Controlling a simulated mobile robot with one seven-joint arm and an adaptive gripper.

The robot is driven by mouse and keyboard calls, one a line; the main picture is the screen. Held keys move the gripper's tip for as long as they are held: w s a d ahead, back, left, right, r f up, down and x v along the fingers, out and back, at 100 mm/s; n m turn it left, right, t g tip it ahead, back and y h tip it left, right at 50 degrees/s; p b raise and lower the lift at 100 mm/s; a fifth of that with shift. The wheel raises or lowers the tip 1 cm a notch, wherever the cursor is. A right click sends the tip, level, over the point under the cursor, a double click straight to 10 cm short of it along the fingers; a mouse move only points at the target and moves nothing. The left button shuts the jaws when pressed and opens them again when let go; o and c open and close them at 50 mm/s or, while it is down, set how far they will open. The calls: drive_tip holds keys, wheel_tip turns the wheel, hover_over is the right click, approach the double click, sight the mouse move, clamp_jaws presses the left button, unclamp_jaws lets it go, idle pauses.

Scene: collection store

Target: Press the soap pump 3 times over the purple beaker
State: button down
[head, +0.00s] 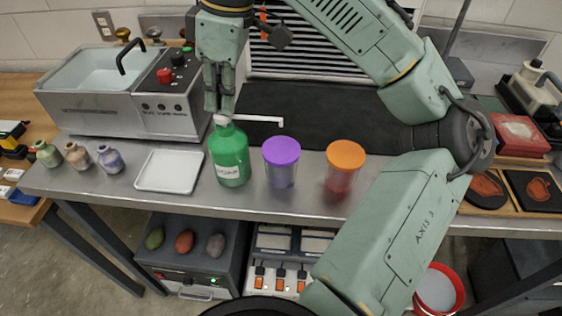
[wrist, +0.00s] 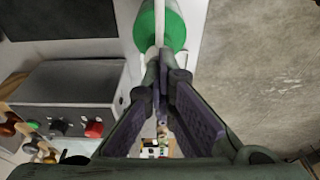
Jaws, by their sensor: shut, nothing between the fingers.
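The green soap bottle (head: 229,157) stands upright on the metal counter, with a white pump head (head: 222,120) and a long white spout (head: 258,119) reaching right. The spout's tip is above the purple beaker (head: 281,167), which stands just right of the bottle. My gripper (head: 219,110) points down, shut and empty, right at the top of the pump head. I cannot tell whether it touches the pump. In the wrist view the green bottle (wrist: 172,25) shows beyond my closed fingertips (wrist: 163,55), which partly hide the pump.
An orange-topped beaker (head: 342,167) stands right of the purple one. A white tray (head: 170,171) and several small jars (head: 77,156) lie left. A sink unit (head: 130,95) with a red knob stands behind left. A dark mat (head: 330,118) lies behind the beakers.

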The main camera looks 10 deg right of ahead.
drive_tip(key=shift+p+v, duration=0.7)
drive_tip(key=shift+v, duration=0.15)
drive_tip(key=shift+a+r, duration=0.15)
drive_tip(key=shift+r, duration=0.5)
drive_tip(key=a+v, duration=0.1)
drive_tip(key=v, duration=0.5)
drive_tip(key=shift+w, duration=0.25)
drive_tip(key=shift+s+a, duration=0.1)
